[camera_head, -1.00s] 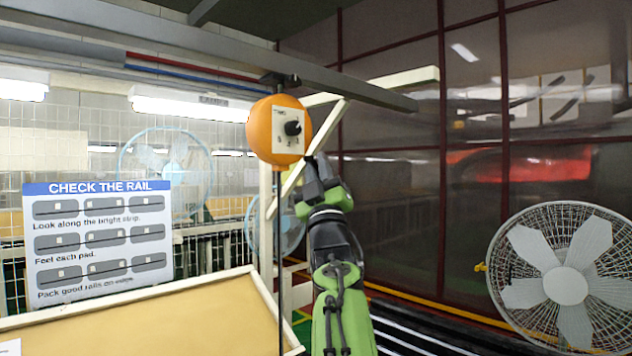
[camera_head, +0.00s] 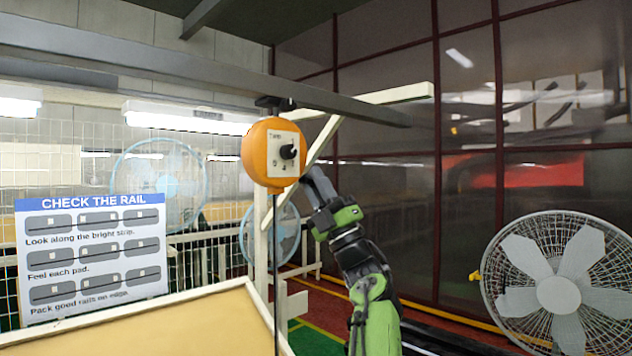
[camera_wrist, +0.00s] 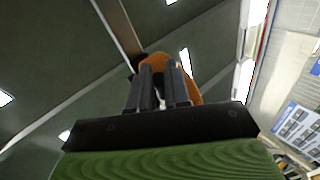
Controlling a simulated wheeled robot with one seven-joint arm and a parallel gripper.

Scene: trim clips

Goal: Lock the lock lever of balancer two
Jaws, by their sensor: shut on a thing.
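The balancer (camera_head: 258,150) is a round orange housing hanging from the grey overhead rail. Its white face plate (camera_head: 274,158) carries small lettering, too small to read surely, and a black knob (camera_head: 288,152). A dark cable hangs below it. My gripper (camera_head: 311,176) is at the balancer's lower right side, fingers pointing up and left. In the wrist view, the two dark fingers (camera_wrist: 163,85) reach up against the orange balancer (camera_wrist: 194,91), close together. They are shut on a small part there, which I take to be the lock lever; the fingers hide it.
The grey overhead rail (camera_head: 200,78) and a pale diagonal brace (camera_head: 322,135) are close to the balancer. A tan board (camera_head: 190,325) with a pale rim lies at lower left, a sign (camera_head: 93,250) behind it. A white fan (camera_head: 558,293) stands at right.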

